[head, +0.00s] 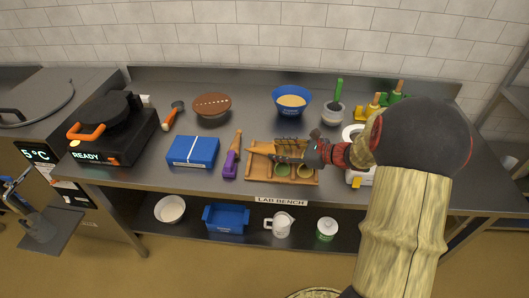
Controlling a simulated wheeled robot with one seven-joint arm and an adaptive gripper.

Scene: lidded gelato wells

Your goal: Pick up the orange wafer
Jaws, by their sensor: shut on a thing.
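My gripper (279,151) reaches in from the right, low over a wooden tray (253,181) on the bench. It is shut on a small tan-orange piece (260,149) that sticks out to its left. The piece looks like the orange wafer, but it is small and partly hidden by the fingers. I cannot tell whether it touches the tray. Two round greenish wells (283,170) show in the tray's front part. My gripper and wrist cover much of the tray's back and right side.
Left of the tray lies a purple holder (230,164) with a tan cone-like piece in it. A blue box (193,151), a brown bowl (212,105), a blue bowl (292,103) and a black waffle iron (112,125) stand around. Bare bench shows before the blue bowl.

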